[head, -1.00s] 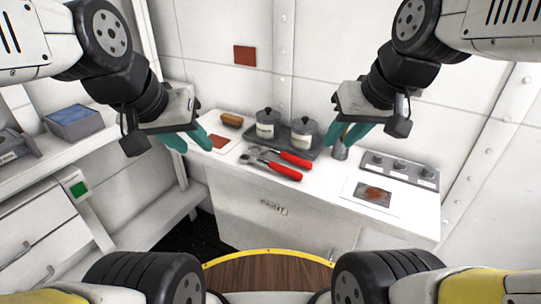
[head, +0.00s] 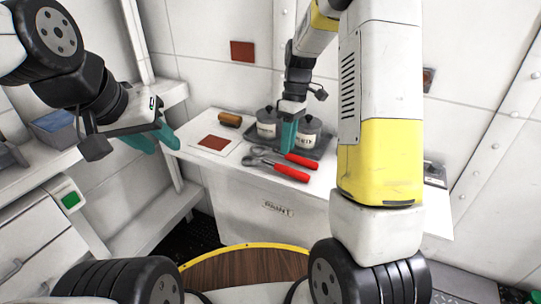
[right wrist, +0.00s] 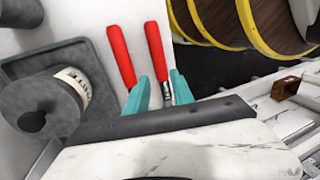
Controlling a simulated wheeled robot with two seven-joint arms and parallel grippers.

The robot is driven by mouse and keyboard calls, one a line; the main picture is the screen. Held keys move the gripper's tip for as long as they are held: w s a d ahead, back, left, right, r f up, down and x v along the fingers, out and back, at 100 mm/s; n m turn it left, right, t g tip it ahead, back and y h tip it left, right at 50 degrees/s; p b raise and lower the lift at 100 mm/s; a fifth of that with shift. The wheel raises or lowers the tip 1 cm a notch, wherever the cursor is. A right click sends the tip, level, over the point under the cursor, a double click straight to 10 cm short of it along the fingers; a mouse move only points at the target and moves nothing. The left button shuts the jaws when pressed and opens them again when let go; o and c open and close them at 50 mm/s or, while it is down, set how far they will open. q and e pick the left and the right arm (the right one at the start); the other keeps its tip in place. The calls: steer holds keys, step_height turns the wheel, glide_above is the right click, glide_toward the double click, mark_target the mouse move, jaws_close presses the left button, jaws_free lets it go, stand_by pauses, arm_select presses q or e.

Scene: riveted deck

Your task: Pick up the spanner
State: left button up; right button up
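Two red-handled metal tools lie side by side on the white bench, a rear one (head: 300,159) by the dark tray and a front one (head: 290,174); their grey heads point left. I cannot tell for certain which is the spanner. My right gripper (head: 288,148) points down over them, its teal fingers hiding part of the tools. In the right wrist view its open fingers (right wrist: 160,95) stand either side of the metal shank (right wrist: 167,92) of the front tool, apart from each other. The rear tool's handle (right wrist: 121,55) lies outside them. My left gripper (head: 163,146) is open and empty at the left.
A dark tray (head: 325,146) with two lidded pots (head: 267,122) stands behind the tools. A brush (head: 230,119) and a card with a brown-red square (head: 213,143) lie to the left. The bench's front edge is close to the front tool. My right arm covers the bench's right part.

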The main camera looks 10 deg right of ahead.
mark_target(274, 168)
steer(key=x, duration=0.7)
steer(key=shift+f, duration=0.15)
steer(key=shift+c, duration=0.2)
jaws_close()
